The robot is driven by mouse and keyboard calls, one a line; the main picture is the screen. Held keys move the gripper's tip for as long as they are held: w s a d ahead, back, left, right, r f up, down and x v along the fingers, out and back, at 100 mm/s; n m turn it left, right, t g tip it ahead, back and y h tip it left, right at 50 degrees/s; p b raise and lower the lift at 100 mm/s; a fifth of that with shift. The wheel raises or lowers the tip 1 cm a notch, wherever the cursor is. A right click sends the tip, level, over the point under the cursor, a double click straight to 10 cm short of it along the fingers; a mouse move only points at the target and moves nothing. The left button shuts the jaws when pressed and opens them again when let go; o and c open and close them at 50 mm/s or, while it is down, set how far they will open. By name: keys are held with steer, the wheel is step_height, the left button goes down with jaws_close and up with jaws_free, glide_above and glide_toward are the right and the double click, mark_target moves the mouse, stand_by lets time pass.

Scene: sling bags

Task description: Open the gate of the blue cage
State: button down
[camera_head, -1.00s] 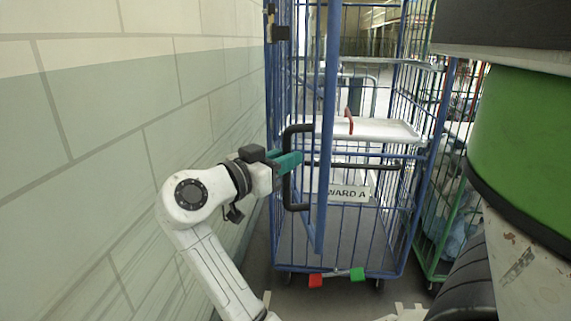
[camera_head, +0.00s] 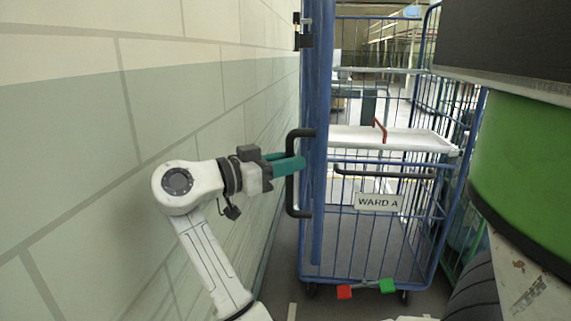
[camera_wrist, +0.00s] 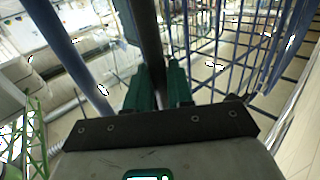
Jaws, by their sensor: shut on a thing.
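The blue cage (camera_head: 377,277) stands ahead, with its front now open to view. Its gate (camera_head: 319,170) is seen nearly edge-on at the cage's left side, swung out toward me beside the wall. A black C-shaped handle (camera_head: 291,188) sticks out from the gate's left face. My gripper (camera_head: 292,163) is shut on this handle, its green fingers at the upright bar. In the wrist view the dark handle bar (camera_wrist: 147,35) runs up between the green fingertips (camera_wrist: 160,85). A black latch or hinge part (camera_head: 303,38) shows at the top left; I cannot tell which.
A pale brick wall (camera_head: 110,120) runs close along the left of my arm. Inside the cage are a white shelf (camera_head: 415,141) and a red lever (camera_head: 380,130). A WARD A sign (camera_head: 379,202) hangs on it. Red (camera_head: 344,292) and green (camera_head: 388,286) pedals sit low in front.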

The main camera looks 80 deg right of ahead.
steer(key=shift+d, duration=0.3)
steer(key=c, duration=1.4)
jaws_free()
steer(key=shift+c, duration=0.2)
steer(key=o, duration=0.3)
steer(key=shift+s+d, duration=0.1)
steer(key=shift+d, duration=0.05)
steer(key=shift+o, duration=0.2)
steer(key=shift+r, duration=0.15)
steer(key=s+a+r, duration=0.7)
steer(key=s+r, duration=0.4)
steer(key=r, duration=0.1)
steer(key=shift+s+a+r+p, duration=0.3)
steer(key=shift+s+a+r, duration=0.05)
steer(key=shift+a+r, duration=0.05)
